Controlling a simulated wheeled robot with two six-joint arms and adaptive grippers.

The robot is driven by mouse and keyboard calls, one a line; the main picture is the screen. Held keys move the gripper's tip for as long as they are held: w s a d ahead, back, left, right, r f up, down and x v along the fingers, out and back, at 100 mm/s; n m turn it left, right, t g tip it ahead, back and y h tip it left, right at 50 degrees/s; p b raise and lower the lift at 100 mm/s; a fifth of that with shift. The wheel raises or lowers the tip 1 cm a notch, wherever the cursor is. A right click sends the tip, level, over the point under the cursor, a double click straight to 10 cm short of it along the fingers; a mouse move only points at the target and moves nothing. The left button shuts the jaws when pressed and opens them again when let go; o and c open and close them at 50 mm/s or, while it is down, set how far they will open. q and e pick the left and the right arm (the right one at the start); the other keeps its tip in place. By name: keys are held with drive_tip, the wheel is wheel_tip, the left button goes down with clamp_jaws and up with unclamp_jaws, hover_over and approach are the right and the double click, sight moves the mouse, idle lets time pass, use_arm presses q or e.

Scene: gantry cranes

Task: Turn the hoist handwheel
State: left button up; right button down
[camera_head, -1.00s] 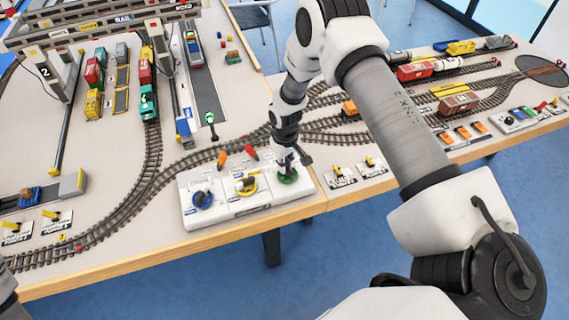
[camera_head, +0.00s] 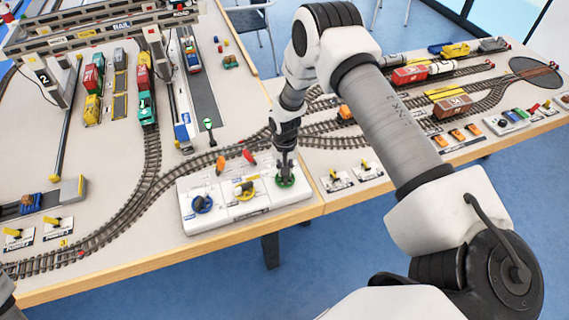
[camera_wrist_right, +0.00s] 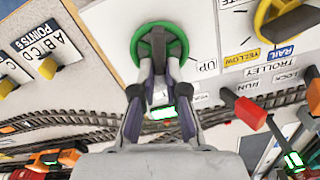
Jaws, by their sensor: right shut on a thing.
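The control box (camera_head: 222,221) carries three handwheels in a row: blue (camera_head: 202,205), yellow (camera_head: 245,191) and green (camera_head: 285,182). In the right wrist view, the green handwheel (camera_wrist_right: 183,47) lies beside the printed word UP, and the yellow handwheel (camera_wrist_right: 264,20) is beside a TROLLEY label. My right gripper (camera_wrist_right: 161,62) is shut on the green handwheel, its fingers reaching over the wheel's near side. In the head view, my right gripper (camera_head: 286,163) comes down on the wheel from above, hiding part of it.
Orange (camera_head: 220,164) and red levers (camera_head: 249,156) stand behind the wheels; the red lever (camera_wrist_right: 250,112) is close to my gripper in the wrist view. Curved track (camera_head: 150,190) runs behind the box. The gantry crane (camera_head: 100,32) is at the back left.

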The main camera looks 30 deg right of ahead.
drive_tip(key=shift+s+f, duration=0.1)
drive_tip(key=c, duration=1.2)
unclamp_jaws()
wheel_tip(320, 180, up, 12)
